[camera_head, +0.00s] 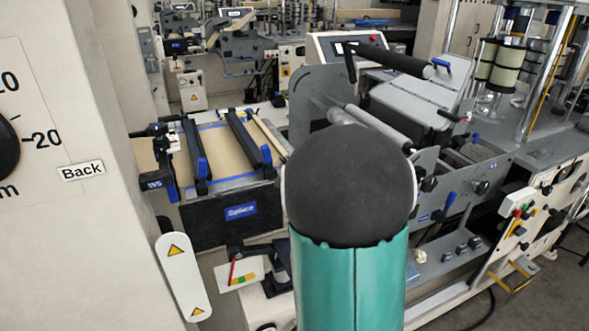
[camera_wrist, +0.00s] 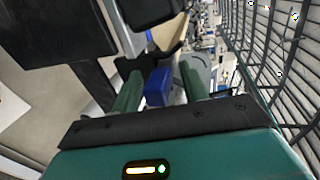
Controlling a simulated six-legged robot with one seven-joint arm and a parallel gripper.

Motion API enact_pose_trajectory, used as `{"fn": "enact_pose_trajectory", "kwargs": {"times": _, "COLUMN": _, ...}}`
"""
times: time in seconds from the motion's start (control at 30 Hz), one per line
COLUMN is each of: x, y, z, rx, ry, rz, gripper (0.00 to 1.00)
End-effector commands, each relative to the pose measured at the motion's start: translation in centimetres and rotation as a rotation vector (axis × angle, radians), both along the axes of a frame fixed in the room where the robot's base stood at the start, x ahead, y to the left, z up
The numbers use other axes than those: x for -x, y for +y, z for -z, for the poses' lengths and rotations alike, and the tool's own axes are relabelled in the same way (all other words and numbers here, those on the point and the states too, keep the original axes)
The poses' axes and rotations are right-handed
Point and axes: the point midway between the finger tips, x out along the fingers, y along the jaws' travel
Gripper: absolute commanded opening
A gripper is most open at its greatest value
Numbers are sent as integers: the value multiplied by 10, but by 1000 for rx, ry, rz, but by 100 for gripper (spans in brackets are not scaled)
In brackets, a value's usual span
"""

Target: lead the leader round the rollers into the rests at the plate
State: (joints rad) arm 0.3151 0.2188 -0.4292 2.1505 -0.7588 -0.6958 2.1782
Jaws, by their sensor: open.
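My gripper (camera_wrist: 161,88) shows in the wrist view with its two green fingers apart. A blue block (camera_wrist: 158,90) shows between or behind the fingers; I cannot tell whether it lies within them. In the head view the gripper is hidden behind my arm. The splice plate (camera_head: 243,183) is at the left, with tan kraft web (camera_head: 216,141) on it under two black bars with blue ends. A black roller (camera_head: 395,60) and a grey roller (camera_head: 384,127) are right of the plate. I cannot make out the leader's free end.
A beige cabinet (camera_head: 75,240) stands close at the left. A grey side plate (camera_head: 318,90) stands behind my arm. At the right are a machine with knobs and buttons (camera_head: 520,212) and a yellow handle (camera_head: 512,275). In the wrist view a dark wire grid (camera_wrist: 275,50) is at the right.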

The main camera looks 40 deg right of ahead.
Motion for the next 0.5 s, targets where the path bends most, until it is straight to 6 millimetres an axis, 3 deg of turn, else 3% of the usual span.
{"fn": "enact_pose_trajectory", "kwargs": {"times": 0.07, "x": 0, "y": 0, "z": 0, "rx": 0, "ry": 0, "rz": 0, "gripper": 44}}
{"fn": "enact_pose_trajectory", "kwargs": {"times": 0.3, "x": 0, "y": 0, "z": 0, "rx": 0, "ry": 1, "rz": 0, "gripper": 0}}
{"fn": "enact_pose_trajectory", "kwargs": {"times": 0.5, "x": 0, "y": 0, "z": -4, "rx": 0, "ry": 0, "rz": 0, "gripper": 0}}
